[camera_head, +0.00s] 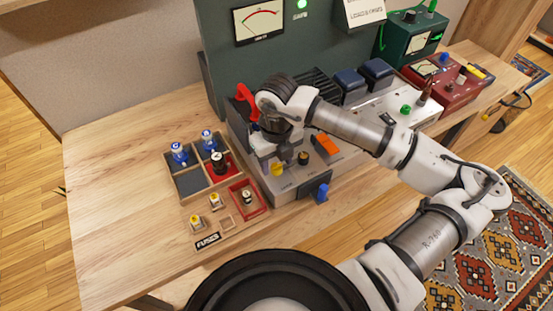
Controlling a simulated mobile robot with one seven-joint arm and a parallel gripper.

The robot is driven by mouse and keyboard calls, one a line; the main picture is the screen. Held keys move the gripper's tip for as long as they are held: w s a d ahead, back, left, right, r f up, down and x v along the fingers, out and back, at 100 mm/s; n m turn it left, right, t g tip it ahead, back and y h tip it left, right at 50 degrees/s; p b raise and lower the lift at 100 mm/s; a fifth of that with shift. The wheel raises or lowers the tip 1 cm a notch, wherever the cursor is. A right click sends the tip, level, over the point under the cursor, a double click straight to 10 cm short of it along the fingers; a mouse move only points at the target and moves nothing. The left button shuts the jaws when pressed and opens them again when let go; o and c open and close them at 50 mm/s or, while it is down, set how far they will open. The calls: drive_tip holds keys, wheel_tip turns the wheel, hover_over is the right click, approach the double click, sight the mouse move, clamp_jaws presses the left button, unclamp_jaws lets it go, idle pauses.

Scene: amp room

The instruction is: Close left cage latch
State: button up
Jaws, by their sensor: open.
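A grey metal unit (295,194) stands on the wooden bench below a tall dark green panel (222,55). My gripper (279,160) points down over the unit's left part. It is open, and I see nothing held between its fingers. A red lever (245,95) stands up just left of my wrist, in front of the panel. A yellow knob (277,168), a black knob (303,157) and an orange switch (327,145) sit near the fingertips. A blue piece (321,193) is on the unit's front edge. I cannot tell which part is the left cage latch; my gripper and wrist hide part of this area.
A wooden tray (230,227) labelled "FUSES" holds blue, black and yellow-topped parts on the left. Dark blue blocks (349,82), a red box (450,85) and a green meter box (412,38) stand farther right. My arm crosses from the right.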

drive_tip(key=shift+f, duration=0.55)
drive_tip(key=c, duration=1)
